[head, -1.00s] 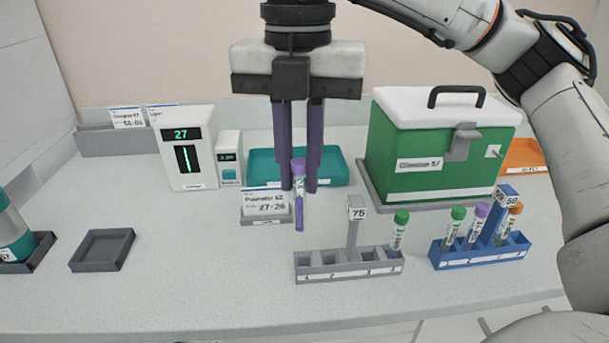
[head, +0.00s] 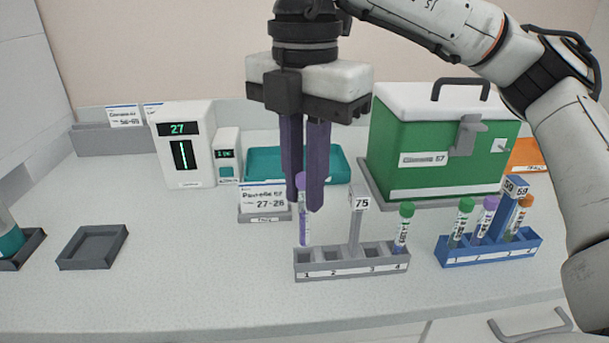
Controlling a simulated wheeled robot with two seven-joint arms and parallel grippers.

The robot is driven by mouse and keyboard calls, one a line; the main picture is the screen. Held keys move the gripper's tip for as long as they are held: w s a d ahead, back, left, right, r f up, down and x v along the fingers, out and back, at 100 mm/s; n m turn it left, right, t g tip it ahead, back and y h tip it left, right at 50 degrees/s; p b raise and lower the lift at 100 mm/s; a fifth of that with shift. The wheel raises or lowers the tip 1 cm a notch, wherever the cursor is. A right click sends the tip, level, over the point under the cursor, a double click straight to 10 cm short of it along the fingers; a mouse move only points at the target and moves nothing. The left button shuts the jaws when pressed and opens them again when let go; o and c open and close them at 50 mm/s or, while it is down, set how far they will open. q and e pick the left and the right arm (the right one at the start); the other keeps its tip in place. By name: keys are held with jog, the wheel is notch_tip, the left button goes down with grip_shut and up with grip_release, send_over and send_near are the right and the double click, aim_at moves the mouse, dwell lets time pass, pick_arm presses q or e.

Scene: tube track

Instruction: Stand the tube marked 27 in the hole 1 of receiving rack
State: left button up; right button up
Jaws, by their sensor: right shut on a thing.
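My right gripper (head: 304,203) points down and is shut on a purple-capped tube (head: 304,228), held upright near its top. The cap is partly hidden by a finger, and I cannot read the tube's number. The tube's lower end is at the back of hole 1, at the left end of the grey rack (head: 352,270); I cannot tell whether it is inside the hole or just above or behind it. The grey rack carries a 75 sign on a post. Holes 2 and 3 look empty, and a green-capped tube (head: 403,228) stands in hole 4. My left gripper is out of view.
A blue rack (head: 490,254) with several capped tubes stands to the right. A grey tray (head: 93,247) lies left. The front table is clear.

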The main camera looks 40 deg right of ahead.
jog(key=shift+f, duration=0.45)
jog(key=shift+f+b, duration=0.15)
jog(key=shift+b, duration=0.25)
dwell(0.4)
jog(key=shift+f, duration=0.25)
dwell(0.3)
jog(key=shift+b, duration=0.3)
jog(key=shift+f+b, duration=0.4)
jog(key=shift+f, duration=0.15)
